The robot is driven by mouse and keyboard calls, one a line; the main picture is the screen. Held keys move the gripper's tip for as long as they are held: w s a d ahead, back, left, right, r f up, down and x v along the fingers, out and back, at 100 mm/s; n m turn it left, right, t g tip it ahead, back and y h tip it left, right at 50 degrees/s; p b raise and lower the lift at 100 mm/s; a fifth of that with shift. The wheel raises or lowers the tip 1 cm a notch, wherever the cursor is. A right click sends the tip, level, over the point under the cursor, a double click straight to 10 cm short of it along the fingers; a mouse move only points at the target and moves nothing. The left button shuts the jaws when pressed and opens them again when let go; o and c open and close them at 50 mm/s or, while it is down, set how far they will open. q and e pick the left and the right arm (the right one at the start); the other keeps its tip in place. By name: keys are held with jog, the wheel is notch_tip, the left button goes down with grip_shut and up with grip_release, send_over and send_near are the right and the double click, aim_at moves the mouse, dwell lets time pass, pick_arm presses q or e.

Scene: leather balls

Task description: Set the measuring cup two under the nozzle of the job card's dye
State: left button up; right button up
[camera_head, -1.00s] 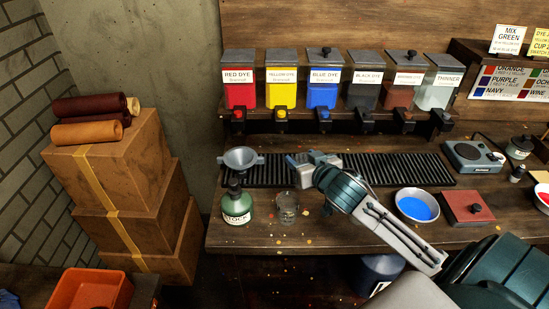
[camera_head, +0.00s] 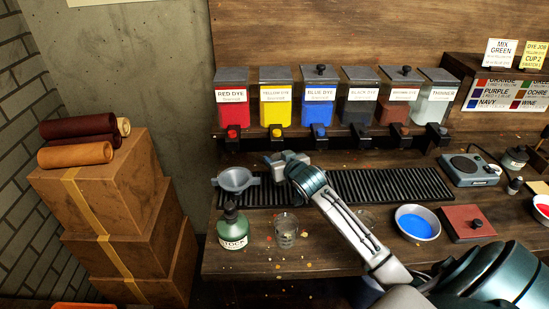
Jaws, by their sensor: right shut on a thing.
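The job card (camera_head: 536,54) at the upper right is yellow and reads yellow dye, cup 2. The yellow dye dispenser (camera_head: 276,106) stands second from the left, with its nozzle (camera_head: 277,132) at the front. My right gripper (camera_head: 276,159) is just below and in front of this nozzle, over the rack's left part. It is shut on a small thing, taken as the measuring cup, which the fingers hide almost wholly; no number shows. A clear cup (camera_head: 286,232) stands on the bench beside the green stock bottle (camera_head: 232,228). My left gripper is out of view.
A grey funnel (camera_head: 236,179) sits above the bottle, left of my gripper. The black slatted rack (camera_head: 400,186) runs under the nozzles. A bowl of blue dye (camera_head: 417,222), a red-brown book-like block (camera_head: 467,224) and a scale (camera_head: 472,170) are at right. Another clear cup (camera_head: 366,217) stands behind my arm.

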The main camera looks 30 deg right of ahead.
aim_at(274, 159)
jog(key=x, duration=0.3)
jog(key=shift+w+d+r+p, duration=0.25)
jog(key=shift+w+r+p, duration=0.05)
jog(key=shift+w, duration=0.1)
notch_tip(274, 159, down, 3)
jog(key=shift+r+p, duration=0.15)
jog(key=shift+p, duration=0.55)
jog(key=shift+f, duration=0.4)
jog(key=shift+f, duration=0.15)
jog(key=o, duration=1)
jog(key=shift+c, duration=0.2)
